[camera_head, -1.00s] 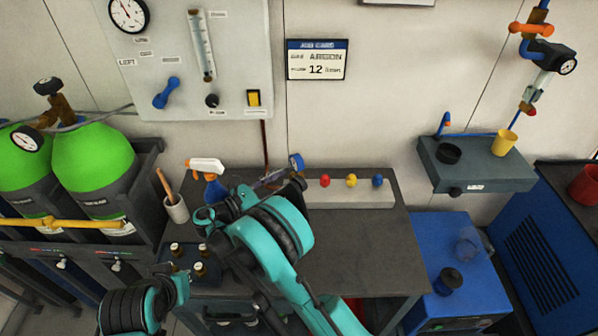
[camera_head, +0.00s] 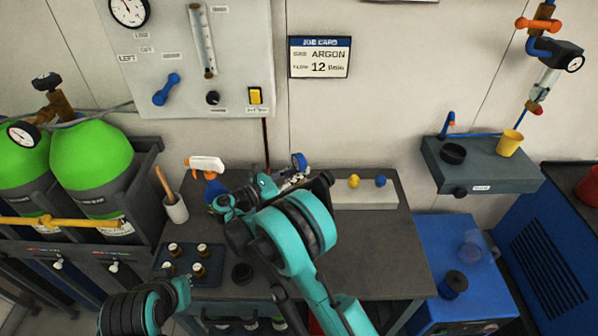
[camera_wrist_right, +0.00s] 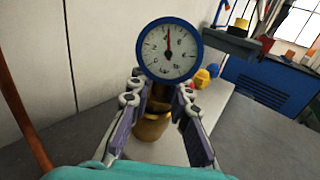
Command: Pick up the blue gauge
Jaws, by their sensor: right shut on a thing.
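The blue gauge (camera_wrist_right: 168,50) has a blue rim, a white dial and a brass stem, and stands upright in the right wrist view. In the head view its blue rim (camera_head: 298,161) shows at the back of the bench, partly hidden by my right arm. My right gripper (camera_wrist_right: 158,103) is shut on the gauge, with a finger on each side of the brass stem below the dial. It also shows in the head view (camera_head: 292,181). The gauge's lower end is above or on the pale block; I cannot tell which.
A pale block (camera_head: 362,197) carries yellow (camera_head: 353,181) and blue (camera_head: 381,181) knobs. A spray bottle (camera_head: 211,180), a cup (camera_head: 176,208) and a tray of small bottles (camera_head: 210,264) stand left. The bench's right part (camera_head: 385,245) is clear. The wall is close behind.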

